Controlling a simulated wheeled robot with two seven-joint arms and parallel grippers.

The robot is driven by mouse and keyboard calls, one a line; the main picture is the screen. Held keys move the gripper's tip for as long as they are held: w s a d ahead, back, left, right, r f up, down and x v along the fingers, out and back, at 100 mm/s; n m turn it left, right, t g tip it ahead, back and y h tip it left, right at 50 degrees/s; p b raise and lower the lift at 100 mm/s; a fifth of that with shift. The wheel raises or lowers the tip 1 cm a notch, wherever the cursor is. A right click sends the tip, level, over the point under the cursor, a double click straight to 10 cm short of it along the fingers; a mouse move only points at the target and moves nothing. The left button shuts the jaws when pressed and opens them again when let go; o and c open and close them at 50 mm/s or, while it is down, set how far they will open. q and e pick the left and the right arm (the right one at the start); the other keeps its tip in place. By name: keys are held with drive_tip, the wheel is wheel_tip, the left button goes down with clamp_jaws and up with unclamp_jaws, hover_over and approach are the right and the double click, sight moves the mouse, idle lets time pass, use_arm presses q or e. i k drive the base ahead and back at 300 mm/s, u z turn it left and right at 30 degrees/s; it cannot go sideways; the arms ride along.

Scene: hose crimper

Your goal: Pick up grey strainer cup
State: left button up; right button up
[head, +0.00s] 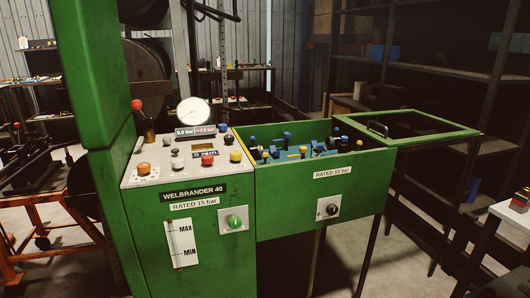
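I cannot make out a grey strainer cup in the head view. Neither of my grippers is in view.
A green frame lid (408,127) with a black handle stands out to the right of the bin. Dark shelves (440,80) stand behind it. A white table edge (500,222) shows at the far right. An orange cart (50,215) is at the left. Floor is open right of the bin.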

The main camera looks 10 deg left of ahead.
sight(315, 155)
drive_tip(key=u, duration=0.15)
drive_tip(key=i, duration=0.85)
drive_tip(key=z, duration=0.4)
